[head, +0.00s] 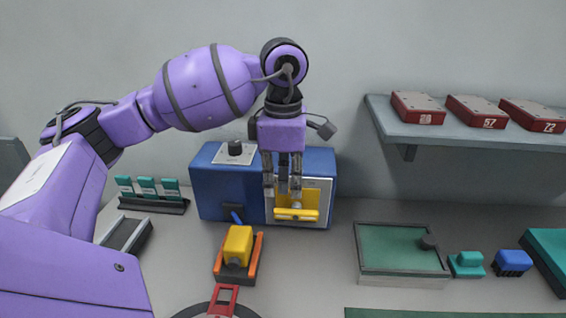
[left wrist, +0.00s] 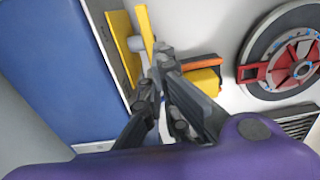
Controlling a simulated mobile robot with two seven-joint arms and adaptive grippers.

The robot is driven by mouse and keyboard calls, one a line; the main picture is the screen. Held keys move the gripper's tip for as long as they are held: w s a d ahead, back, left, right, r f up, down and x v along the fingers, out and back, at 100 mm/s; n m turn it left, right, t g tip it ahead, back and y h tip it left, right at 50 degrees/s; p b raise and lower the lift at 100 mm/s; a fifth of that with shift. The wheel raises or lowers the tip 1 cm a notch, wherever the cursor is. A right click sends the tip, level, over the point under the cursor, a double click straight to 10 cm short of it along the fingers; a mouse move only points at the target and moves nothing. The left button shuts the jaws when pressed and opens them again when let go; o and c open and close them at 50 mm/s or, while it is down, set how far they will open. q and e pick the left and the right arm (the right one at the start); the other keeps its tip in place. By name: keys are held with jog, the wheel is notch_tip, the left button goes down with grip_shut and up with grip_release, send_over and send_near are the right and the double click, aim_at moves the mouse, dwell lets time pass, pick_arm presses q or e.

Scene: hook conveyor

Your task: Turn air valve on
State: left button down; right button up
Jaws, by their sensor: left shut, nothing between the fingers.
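A blue box (head: 218,180) stands against the back wall. On its front is a light panel with a yellow plate and a yellow bar handle (head: 297,214), likely the air valve, lying about level in the head view. In the left wrist view the yellow bar (left wrist: 146,28) stands off the plate on a grey hub (left wrist: 136,44). My left gripper (head: 282,190) points down in front of the panel, just above the bar. Its fingers (left wrist: 155,62) are shut and empty, close to the bar; contact is unclear. The fingers hide part of the panel. My right gripper is not in view.
A blue lever (head: 233,213) juts from the box, and a black knob (head: 235,148) sits on top. A yellow block in an orange holder (head: 220,265) stands in front. A red-hubbed wheel (left wrist: 292,68) lies nearby. A shelf (head: 470,138) and green-floored tray (head: 400,278) are right.

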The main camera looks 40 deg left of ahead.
aim_at(296, 215)
pick_arm(q)
notch_tip(296, 215, down, 5)
jog(key=shift+r, duration=0.2)
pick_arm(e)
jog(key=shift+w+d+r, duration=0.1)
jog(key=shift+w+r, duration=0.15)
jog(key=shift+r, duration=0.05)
pick_arm(q)
jog(key=shift+a+f+t+h, duration=0.2)
jog(key=shift+t+h, duration=0.1)
jog(key=shift+h, duration=0.1)
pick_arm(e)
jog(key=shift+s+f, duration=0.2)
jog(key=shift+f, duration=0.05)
